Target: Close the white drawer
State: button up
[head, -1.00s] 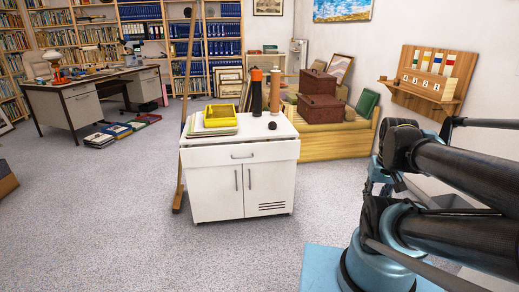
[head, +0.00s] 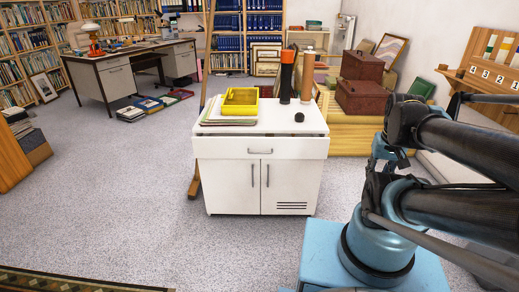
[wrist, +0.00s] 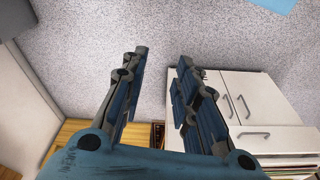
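The white drawer (head: 225,148) is the top part of a white cabinet (head: 232,187), above its two doors. Its front stands a little forward of the doors, with a thin dark gap under the cabinet top. A grey bar handle (head: 260,151) is on its front. In the wrist view the drawer (wrist: 285,142) and its handle (wrist: 253,135) show at lower right, upside down. My gripper (wrist: 163,56) is open and empty, its fingers apart, with the cabinet to their right. They touch nothing that I can see. The gripper is not clear in the head view.
On the cabinet are a yellow tray (head: 240,97), a black-and-orange cylinder (head: 286,80), a brown cylinder (head: 307,80) and a small dark ball (head: 299,117). A wooden chest (head: 350,136) with dark red boxes stands behind right. The carpet before the cabinet is clear.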

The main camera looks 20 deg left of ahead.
jog(key=shift+a, duration=0.1)
jog(key=w+a+r+m, duration=0.4)
jog(key=w+a+r, duration=0.25)
jog(key=w, duration=0.35)
jog(key=m, duration=1.1)
send_over(262, 149)
jog(key=s+d, duration=0.2)
jog(key=s, duration=0.5)
notch_tip(262, 149, down, 6)
jog(key=shift+y, duration=0.3)
jog(key=w+f, duration=0.1)
jog(key=f, duration=0.4)
jog(key=w+f, duration=0.1)
jog(key=f, duration=0.5)
jog(key=w+a+f, duration=0.1)
jog(key=f, duration=0.4)
jog(key=shift+f, duration=0.35)
